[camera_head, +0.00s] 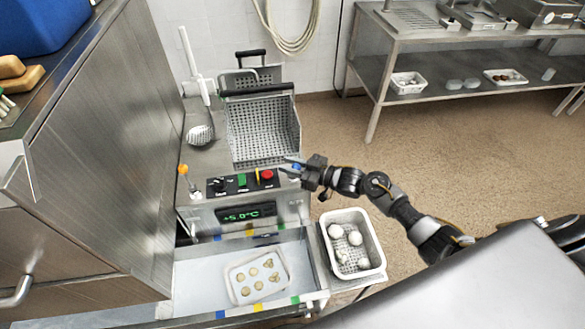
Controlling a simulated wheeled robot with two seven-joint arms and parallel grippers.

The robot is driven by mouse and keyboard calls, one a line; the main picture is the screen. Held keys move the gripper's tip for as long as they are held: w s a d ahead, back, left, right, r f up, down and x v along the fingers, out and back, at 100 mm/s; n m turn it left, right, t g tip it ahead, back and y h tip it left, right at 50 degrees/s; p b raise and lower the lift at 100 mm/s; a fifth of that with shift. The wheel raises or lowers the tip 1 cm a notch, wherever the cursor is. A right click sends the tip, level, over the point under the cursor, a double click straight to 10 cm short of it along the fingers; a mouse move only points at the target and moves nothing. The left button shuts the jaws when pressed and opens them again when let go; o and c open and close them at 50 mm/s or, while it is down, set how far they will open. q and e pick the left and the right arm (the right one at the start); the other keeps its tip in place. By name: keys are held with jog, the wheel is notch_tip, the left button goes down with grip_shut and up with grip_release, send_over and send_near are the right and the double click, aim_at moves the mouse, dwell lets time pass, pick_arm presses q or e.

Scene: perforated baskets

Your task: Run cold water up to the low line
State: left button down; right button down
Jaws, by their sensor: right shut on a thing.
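My right gripper (290,164) reaches in from the right, above the right end of the control panel. It is shut on a small blue knob (297,167), which its fingers partly hide. The panel (243,184) also carries a red button, a green switch and black knobs, and an orange-tipped lever (183,169) stands at its left end. The display (240,213) below reads +5.0°C. A metal basin (200,280) in front has coloured marks on its edges; I cannot tell its water level. My left gripper is out of view.
A perforated metal basket (263,131) with a black handle stands behind the panel. A white tray (234,291) of round pieces lies in the basin. A white basket (376,247) with white balls stands at right. A tall steel cabinet (110,140) bounds the left.

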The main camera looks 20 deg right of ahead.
jog(key=c, duration=1.4)
grip_release()
jog(key=shift+w+d+r, duration=0.1)
jog(key=shift+w+r, duration=0.05)
jog(key=shift+o, duration=1.3)
jog(key=shift+s+d+f, duration=0.2)
jog(key=shift+s+d, duration=0.15)
jog(key=shift+s, duration=0.1)
jog(key=b+v, duration=0.2)
jog(key=v, duration=0.8)
jog(key=shift+r+b, duration=0.2)
jog(key=shift+b, duration=0.1)
jog(key=shift+w+a, duration=0.1)
jog(key=shift+w, duration=0.05)
